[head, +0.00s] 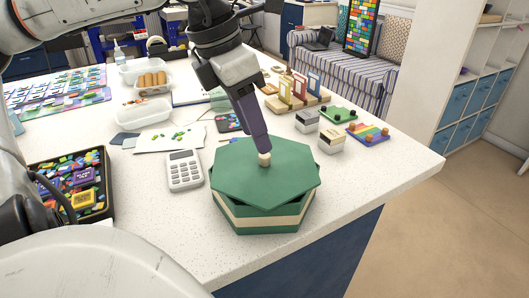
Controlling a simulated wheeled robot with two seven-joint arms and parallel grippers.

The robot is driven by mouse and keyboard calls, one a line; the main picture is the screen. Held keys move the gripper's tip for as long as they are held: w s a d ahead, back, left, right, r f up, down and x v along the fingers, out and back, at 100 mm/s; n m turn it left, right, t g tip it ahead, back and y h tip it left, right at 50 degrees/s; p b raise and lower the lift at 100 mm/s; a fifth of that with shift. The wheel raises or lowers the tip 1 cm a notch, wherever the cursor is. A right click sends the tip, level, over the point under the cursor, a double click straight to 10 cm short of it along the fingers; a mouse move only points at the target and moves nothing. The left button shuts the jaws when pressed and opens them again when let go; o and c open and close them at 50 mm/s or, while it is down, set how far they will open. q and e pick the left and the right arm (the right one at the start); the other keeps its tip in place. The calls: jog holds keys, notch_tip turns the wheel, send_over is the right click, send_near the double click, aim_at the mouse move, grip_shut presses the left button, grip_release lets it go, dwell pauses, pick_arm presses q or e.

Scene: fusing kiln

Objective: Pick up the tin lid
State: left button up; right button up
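The tin lid (240,180) is a flat green polygon with a small pale knob (264,160) at its centre. It is over the green tin (262,224), which has a cream band round its side. The lid sits turned and slightly off the tin's outline, with part of the tin's rim showing at the right, so it looks raised a little. My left gripper (262,151) points down from above with its fingertips at the knob, and looks shut on it. One finger hides the other. My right gripper is out of view.
A calculator (184,170) lies close left of the tin, and a black tray of coloured pieces (77,193) is farther left. Small boxes (331,140) and coloured boards (367,134) stand behind right. The white counter (385,185) is clear to the right, up to its edge.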

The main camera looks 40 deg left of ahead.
aim_at(265, 161)
pick_arm(q)
jog(key=shift+w+x, duration=0.2)
jog(key=shift+x, duration=2.5)
jog(key=shift+a+r, duration=0.1)
jog(key=shift+a, duration=0.1)
grip_shut()
